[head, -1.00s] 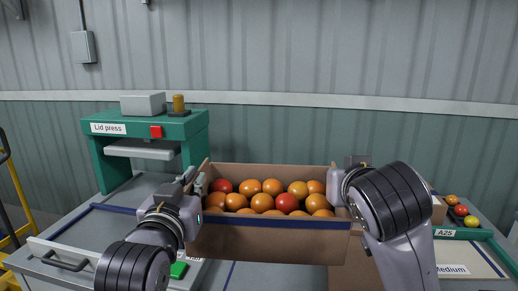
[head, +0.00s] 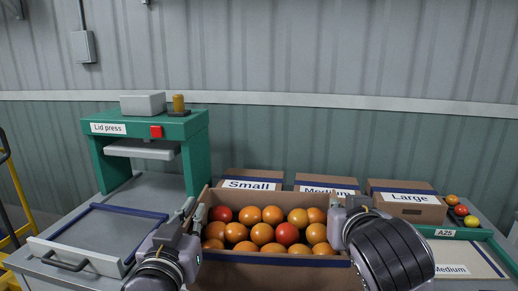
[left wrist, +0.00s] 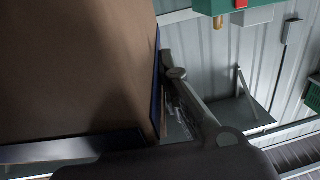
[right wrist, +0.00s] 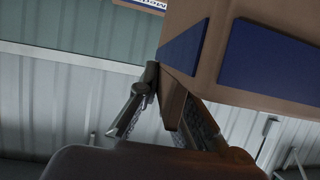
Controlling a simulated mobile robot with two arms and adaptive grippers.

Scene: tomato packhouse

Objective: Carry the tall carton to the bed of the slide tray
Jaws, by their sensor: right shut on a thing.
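The tall carton (head: 270,276) is an open brown box with a blue band, filled with orange and red tomatoes, in front of me in the head view. My right gripper (head: 337,208) is shut on its right wall; the right wrist view shows the fingers at a carton corner (right wrist: 190,50). My left gripper (head: 193,213) is at the left wall; in the left wrist view a finger lies beside the blue rim, and its grip is partly hidden. The slide tray (head: 147,213), grey with a blue edge and a front handle, is at the left, empty, before the lid press (head: 195,150).
Cartons labelled Small (head: 250,174), Medium (head: 315,180) and Large (head: 425,212) stand behind the held carton. A yellow rail (head: 20,190) stands at the far left.

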